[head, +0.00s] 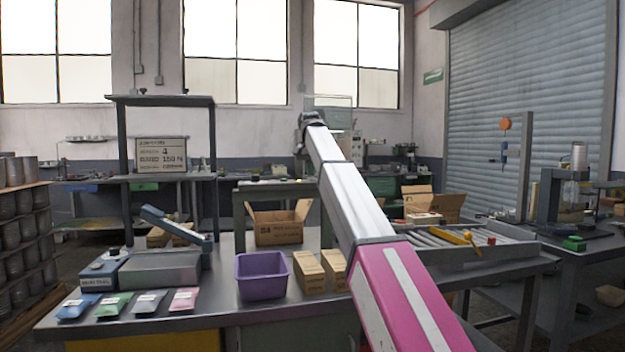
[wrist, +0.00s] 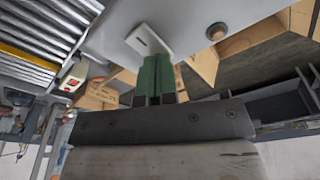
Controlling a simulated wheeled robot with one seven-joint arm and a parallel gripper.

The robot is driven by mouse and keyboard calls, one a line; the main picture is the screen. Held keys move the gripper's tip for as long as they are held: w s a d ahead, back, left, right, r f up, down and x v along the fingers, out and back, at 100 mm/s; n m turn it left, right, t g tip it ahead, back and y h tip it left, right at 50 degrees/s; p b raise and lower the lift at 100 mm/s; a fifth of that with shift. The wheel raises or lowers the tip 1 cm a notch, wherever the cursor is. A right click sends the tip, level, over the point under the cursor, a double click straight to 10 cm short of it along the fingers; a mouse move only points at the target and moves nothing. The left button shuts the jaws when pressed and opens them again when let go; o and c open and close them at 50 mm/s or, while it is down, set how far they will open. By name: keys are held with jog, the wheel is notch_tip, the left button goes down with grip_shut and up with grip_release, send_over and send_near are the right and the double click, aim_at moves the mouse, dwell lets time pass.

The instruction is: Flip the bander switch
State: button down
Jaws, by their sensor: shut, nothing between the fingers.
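My gripper (wrist: 156,62) shows in the wrist view as two green fingers held together, with nothing between them. A pale plate with a small dark slot (wrist: 152,40) lies just past the fingertips. I cannot tell whether they touch it or whether it is the switch. In the head view my arm stretches away towards the back, and its fingers are too small and hidden to make out. I cannot single out the bander or its switch for certain in the head view. A grey machine (head: 328,103) stands behind the arm's far end.
A roller conveyor (head: 450,238) with a yellow part lies right of my arm; rollers (wrist: 25,70) also show in the wrist view. A purple bin (head: 262,277), small cartons (head: 309,272) and coloured packets stand on the front bench. Open cardboard boxes (head: 277,232) stand behind.

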jog(key=shift+f, duration=0.3)
jog(key=shift+r, duration=3.5)
